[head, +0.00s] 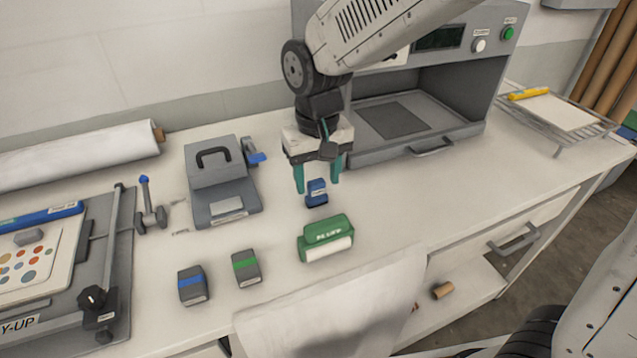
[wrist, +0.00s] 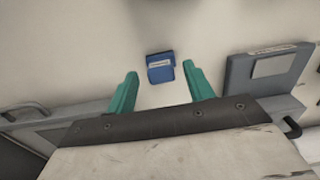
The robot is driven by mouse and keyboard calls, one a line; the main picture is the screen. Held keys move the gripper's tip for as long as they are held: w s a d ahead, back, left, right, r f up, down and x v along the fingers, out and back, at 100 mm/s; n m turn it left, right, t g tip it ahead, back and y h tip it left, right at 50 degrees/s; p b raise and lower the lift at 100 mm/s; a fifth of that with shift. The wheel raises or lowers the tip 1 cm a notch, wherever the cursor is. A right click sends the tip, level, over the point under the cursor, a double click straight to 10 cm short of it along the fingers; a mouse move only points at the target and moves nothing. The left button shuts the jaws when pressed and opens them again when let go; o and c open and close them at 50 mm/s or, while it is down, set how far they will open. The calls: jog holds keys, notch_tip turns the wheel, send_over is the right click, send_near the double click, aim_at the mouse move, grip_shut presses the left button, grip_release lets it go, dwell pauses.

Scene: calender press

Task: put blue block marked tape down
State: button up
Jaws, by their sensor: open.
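The blue block (head: 316,193) stands on the white worktop, in front of the press. It has a pale label; I cannot read the writing. My gripper (head: 317,188) is above and around it in the head view, with its two teal fingers spread apart. In the wrist view the blue block (wrist: 160,67) lies beyond the fingertips, roughly midway between them, and neither finger touches it. My gripper (wrist: 160,80) is open and holds nothing. How high the fingertips are above the worktop is hard to tell.
A green block (head: 326,238) with a white roller-like front stands nearer the front edge. Two grey blocks, one with a blue band (head: 192,284) and one with a green band (head: 246,266), stand left of it. A grey device (head: 222,185) stands left, the press (head: 410,110) behind.

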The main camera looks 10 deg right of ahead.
aim_at(318, 183)
notch_tip(318, 183, up, 10)
jog(key=s+d+m+t, duration=0.1)
jog(key=s+d+m, duration=0.2)
jog(key=s+d, duration=1.6)
jog(key=shift+s+d+f, duration=0.2)
jog(key=shift+d+f, duration=0.2)
jog(key=shift+d, duration=0.55)
grip_shut()
